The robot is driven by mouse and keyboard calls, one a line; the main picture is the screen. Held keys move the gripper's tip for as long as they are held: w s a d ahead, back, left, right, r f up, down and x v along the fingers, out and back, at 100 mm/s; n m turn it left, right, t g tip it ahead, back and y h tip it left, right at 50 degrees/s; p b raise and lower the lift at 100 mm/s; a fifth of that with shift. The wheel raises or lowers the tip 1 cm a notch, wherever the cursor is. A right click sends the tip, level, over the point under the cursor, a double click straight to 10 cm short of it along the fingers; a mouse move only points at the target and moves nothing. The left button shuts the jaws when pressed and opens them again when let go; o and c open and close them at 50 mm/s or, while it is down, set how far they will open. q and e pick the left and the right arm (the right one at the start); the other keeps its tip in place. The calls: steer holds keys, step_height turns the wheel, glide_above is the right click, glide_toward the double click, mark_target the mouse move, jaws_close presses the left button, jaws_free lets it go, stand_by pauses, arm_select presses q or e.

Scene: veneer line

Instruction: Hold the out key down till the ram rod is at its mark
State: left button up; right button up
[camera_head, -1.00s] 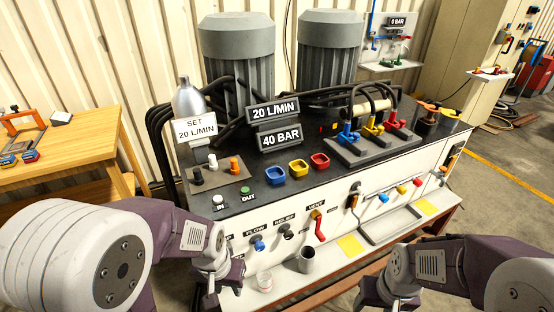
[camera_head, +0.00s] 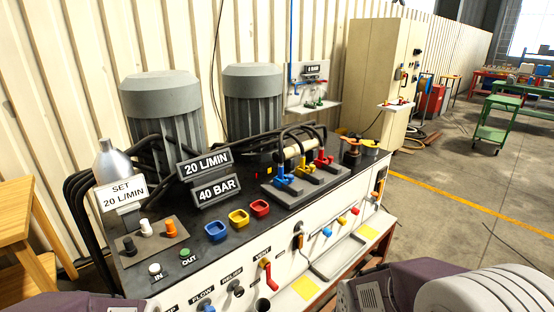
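The out key is a green round button (camera_head: 185,253) on the front left of the black bench top, above the white label OUT. It stands up and nothing touches it. A white button (camera_head: 155,269) labelled IN is left of it. A cream cylinder (camera_head: 293,149) lies among black hoses behind the blue, yellow and red valves; I cannot tell whether it is the ram, and no rod or mark is clear. Only purple and white links of my arms show along the bottom edge. Both grippers are out of the frame.
Displays read 20 L/MIN (camera_head: 205,164) and 40 BAR (camera_head: 216,191). A silver bottle (camera_head: 114,161) stands behind a SET 20 L/MIN card (camera_head: 122,193). Blue, yellow and red trays (camera_head: 238,219) sit right of the keys. A red vent lever (camera_head: 267,274) sticks out of the front panel. Open floor lies right.

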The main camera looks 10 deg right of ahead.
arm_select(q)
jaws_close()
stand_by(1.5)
